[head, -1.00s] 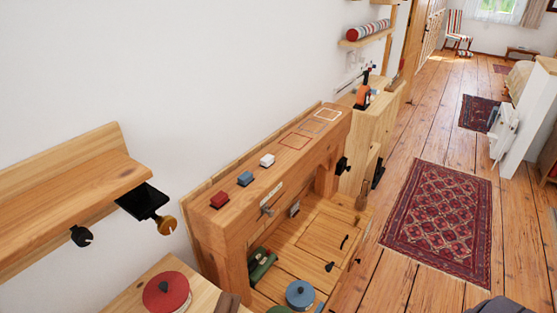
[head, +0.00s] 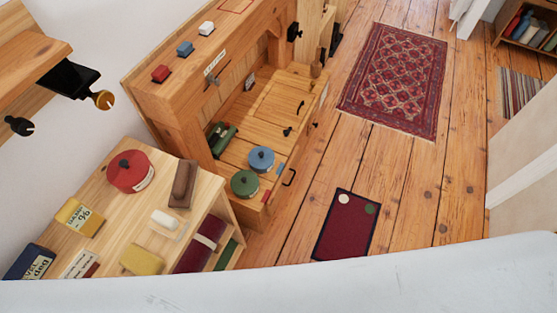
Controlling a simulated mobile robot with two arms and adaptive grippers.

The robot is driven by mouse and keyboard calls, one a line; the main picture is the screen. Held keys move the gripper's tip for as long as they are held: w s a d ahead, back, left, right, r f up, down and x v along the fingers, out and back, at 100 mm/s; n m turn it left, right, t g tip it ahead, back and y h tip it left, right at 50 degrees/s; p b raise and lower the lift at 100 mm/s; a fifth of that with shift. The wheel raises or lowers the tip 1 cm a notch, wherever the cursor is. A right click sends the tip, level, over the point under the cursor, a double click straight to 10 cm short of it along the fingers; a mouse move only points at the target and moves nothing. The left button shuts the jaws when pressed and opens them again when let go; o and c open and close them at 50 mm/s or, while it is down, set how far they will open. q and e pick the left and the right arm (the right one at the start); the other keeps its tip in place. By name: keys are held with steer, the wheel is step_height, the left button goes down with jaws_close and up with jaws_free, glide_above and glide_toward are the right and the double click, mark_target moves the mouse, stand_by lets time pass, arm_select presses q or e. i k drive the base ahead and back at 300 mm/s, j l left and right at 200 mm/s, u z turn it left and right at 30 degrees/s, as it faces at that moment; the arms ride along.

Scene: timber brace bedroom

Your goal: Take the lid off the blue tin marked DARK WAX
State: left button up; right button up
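The blue tin (head: 261,159) stands upright on the low wooden surface of the bench, with its lid on and a dark knob on top. I cannot read its marking. A green tin (head: 244,184) with a lid and dark knob stands just in front of it, near the corner. Neither of my grippers is in view.
The cabinet top (head: 204,187) also holds a brown block (head: 183,184), yellow boxes and a dark blue box (head: 29,262). Red, blue and white blocks sit on the upper ledge (head: 228,38). A small dark red mat (head: 346,224) lies on open floor at right.

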mark_target(260, 158)
steer(key=u, duration=0.55)
steer(key=i+l+u, duration=0.15)
steer(key=l+u, duration=0.25)
steer(key=i+l+u, duration=0.15)
steer(key=u, duration=0.2)
steer(key=l+u, duration=0.4)
steer(key=i+l, duration=0.05)
steer(key=l, duration=0.05)
